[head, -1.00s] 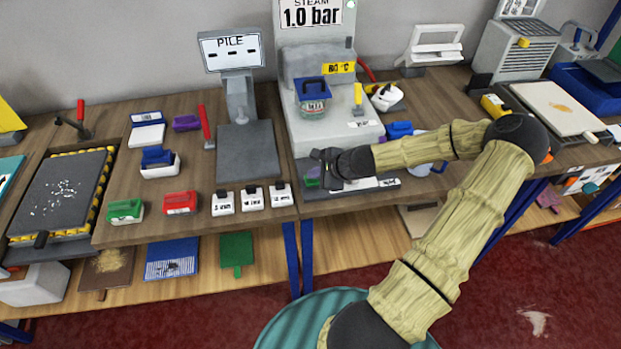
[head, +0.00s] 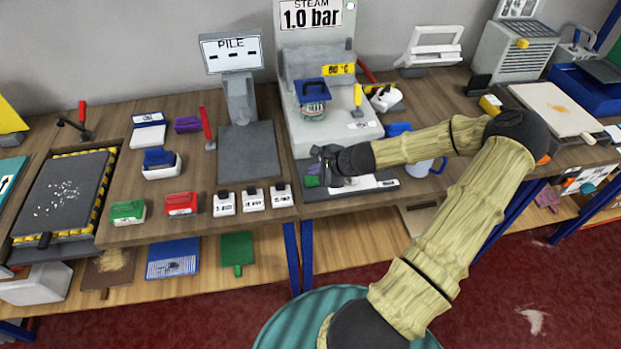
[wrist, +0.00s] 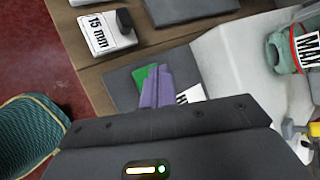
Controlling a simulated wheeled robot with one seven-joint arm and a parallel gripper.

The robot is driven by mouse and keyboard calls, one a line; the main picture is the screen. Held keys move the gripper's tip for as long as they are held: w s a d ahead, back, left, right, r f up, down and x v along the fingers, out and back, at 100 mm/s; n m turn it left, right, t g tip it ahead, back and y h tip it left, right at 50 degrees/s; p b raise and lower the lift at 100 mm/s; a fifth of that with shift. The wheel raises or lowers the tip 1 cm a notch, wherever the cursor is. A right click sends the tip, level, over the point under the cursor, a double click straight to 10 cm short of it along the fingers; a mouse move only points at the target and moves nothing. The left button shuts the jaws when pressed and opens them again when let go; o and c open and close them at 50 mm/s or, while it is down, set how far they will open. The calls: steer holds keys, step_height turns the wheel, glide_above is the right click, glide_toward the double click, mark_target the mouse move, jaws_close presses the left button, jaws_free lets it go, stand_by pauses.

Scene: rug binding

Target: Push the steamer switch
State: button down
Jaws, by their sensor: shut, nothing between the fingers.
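The steamer (head: 340,135) is the grey machine under the "STEAM 1.0 bar" sign, with a dark control plate (head: 390,184) along its front. A green switch (head: 313,181) sits at the left end of that plate, beside a white label; it also shows in the wrist view (wrist: 143,75). My gripper (head: 316,170) is shut and empty, right over the switch. In the wrist view its purple fingers (wrist: 156,88) overlap the right part of the green switch and hide some of it. I cannot tell whether they touch it.
A yellow lever (head: 358,95) and a jar (head: 313,108) are on the steamer. White timer blocks (head: 253,199) stand left of the plate. A blue-grey mug (head: 428,165) stands to the right, behind my forearm. A pile scale (head: 247,150) is at the left.

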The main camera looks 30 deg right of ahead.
mark_target(315, 181)
step_height(315, 181, up, 6)
steer(key=p, duration=0.5)
stand_by(1.5)
